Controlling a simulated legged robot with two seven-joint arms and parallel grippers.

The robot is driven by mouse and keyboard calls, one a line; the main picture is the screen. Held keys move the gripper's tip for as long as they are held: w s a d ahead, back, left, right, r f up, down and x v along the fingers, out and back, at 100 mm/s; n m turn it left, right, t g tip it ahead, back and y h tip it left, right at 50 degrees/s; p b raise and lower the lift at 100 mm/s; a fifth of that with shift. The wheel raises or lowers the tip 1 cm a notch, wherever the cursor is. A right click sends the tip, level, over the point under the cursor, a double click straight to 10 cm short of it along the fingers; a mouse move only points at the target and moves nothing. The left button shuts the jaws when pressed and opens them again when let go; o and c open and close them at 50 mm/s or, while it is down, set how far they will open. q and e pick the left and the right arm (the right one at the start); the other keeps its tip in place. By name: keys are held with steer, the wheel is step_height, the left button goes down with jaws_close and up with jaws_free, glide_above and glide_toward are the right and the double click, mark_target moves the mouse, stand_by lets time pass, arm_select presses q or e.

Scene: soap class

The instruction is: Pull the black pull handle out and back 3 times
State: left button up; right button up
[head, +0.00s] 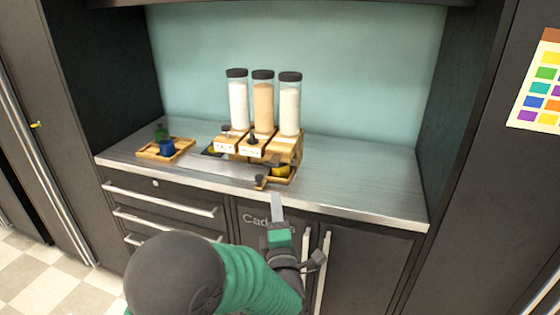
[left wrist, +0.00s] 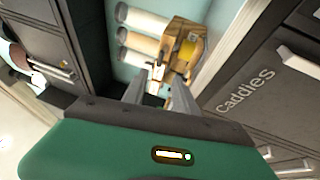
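A wooden dispenser (head: 284,148) with three clear tubes stands on the counter. Black pull handles show at its front: one on the left (head: 225,128), one in the middle (head: 253,137), and one (head: 260,182) at the lower right, standing further forward on a wooden block. My left gripper (head: 277,199) is in front of the counter edge, below and right of that forward handle and apart from it. In the left wrist view its two fingers (left wrist: 159,92) are spread, with the dispenser (left wrist: 180,38) beyond them. Nothing is seen held. My right gripper is not in view.
A small wooden tray (head: 165,149) with a green and a blue item sits at the counter's left. The counter's right part (head: 365,185) is clear.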

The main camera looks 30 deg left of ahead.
mark_target(271, 163)
arm_select(q)
steer(key=x, duration=1.6)
steer(key=shift+a+f, duration=0.2)
steer(key=shift+f, duration=0.1)
steer(key=shift+s, duration=0.1)
jaws_close()
